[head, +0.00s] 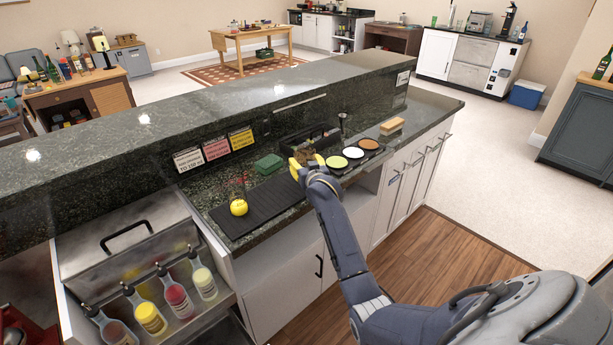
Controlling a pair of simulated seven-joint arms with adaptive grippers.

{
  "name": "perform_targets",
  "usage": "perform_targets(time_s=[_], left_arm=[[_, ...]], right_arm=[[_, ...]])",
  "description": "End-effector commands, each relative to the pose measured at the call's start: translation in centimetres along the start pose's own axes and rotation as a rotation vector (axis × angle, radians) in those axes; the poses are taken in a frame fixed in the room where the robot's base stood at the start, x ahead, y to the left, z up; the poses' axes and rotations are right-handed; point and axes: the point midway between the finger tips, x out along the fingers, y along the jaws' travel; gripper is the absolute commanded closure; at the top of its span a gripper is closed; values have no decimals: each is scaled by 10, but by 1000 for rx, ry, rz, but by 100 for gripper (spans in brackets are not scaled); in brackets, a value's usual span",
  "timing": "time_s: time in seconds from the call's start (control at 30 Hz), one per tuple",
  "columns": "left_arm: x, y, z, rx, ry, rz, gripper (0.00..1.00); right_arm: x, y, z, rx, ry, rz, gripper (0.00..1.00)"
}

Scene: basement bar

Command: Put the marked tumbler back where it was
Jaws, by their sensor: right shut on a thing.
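My right gripper (307,165), with yellow fingers, is over the back counter at the far end of the black ribbed mat (262,210). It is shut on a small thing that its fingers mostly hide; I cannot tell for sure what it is. Something brownish shows just behind the fingers. A clear glass shape with thin reddish marks (237,186) seems to stand on the mat by a yellow lemon (239,208); it is too faint to tell whether it is the marked tumbler. My left gripper is not in view.
Yellow, white and orange-brown discs (353,153) sit right of my gripper, with a wooden block (391,126) beyond. A raised dark stone ledge (200,110) runs behind. Several sauce bottles (177,298) stand in the left bin.

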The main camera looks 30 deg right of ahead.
Motion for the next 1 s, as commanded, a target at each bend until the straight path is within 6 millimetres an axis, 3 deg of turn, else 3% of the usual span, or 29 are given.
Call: perform_targets(time_s=[0.37,0.8,0.83,1.0], left_arm=[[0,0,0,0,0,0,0],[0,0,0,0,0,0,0],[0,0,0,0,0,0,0],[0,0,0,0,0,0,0]], right_arm=[[7,2,26,1,1,2,80],[8,2,30,1,2,2,80],[8,2,31,1,1,2,36],[8,2,31,1,1,2,16]])
